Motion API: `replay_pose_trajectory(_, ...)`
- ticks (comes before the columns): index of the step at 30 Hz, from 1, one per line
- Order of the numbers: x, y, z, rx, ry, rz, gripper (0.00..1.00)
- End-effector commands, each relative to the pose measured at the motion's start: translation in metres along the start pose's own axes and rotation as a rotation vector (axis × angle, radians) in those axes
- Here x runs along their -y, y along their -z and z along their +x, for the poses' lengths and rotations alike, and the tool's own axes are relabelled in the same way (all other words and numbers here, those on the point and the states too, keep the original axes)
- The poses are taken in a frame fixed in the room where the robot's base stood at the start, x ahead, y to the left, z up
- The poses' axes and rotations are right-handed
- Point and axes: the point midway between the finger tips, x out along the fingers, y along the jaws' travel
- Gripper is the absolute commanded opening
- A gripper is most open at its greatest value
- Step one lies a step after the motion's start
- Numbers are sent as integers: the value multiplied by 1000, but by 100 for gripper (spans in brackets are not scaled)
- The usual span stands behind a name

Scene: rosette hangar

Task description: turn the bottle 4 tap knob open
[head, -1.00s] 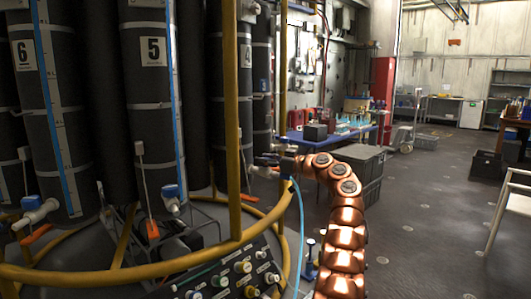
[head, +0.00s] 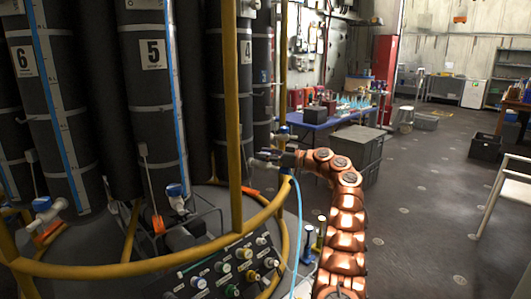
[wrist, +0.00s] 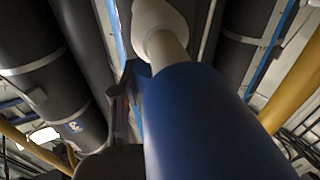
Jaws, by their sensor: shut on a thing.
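Bottle 4 is a dark upright cylinder with a white label "4" (head: 246,52), behind the yellow post in the head view. My gripper (head: 266,160) is at the lower part of this bottle, just right of the post. In the wrist view a large blue knob (wrist: 210,125) fills the foreground, with a white tap part (wrist: 160,25) beyond it. A dark gripper finger (wrist: 117,110) lies along the left side of the knob. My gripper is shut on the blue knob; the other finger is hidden. The head view is too small to show the knob's angle.
A yellow post (head: 232,100) and curved yellow rail (head: 120,269) stand in front of the bottles. Bottle 5 (head: 150,90) and its blue-knobbed tap (head: 174,190) are left. A valve panel (head: 225,270) is below. Grey crates (head: 355,150) stand right, with open floor beyond.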

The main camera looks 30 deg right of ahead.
Motion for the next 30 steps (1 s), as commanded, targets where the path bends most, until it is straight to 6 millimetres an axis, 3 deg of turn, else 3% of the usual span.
replay_pose_trajectory(5,0,0,0,-1,-1,0,9)
replay_pose_trajectory(6,0,0,0,-1,-1,-1,48)
replay_pose_trajectory(12,0,0,0,-1,0,0,69)
replay_pose_trajectory(23,0,0,-2,0,0,-1,70)
replay_pose_trajectory(30,-1,-3,-23,2,-1,1,70)
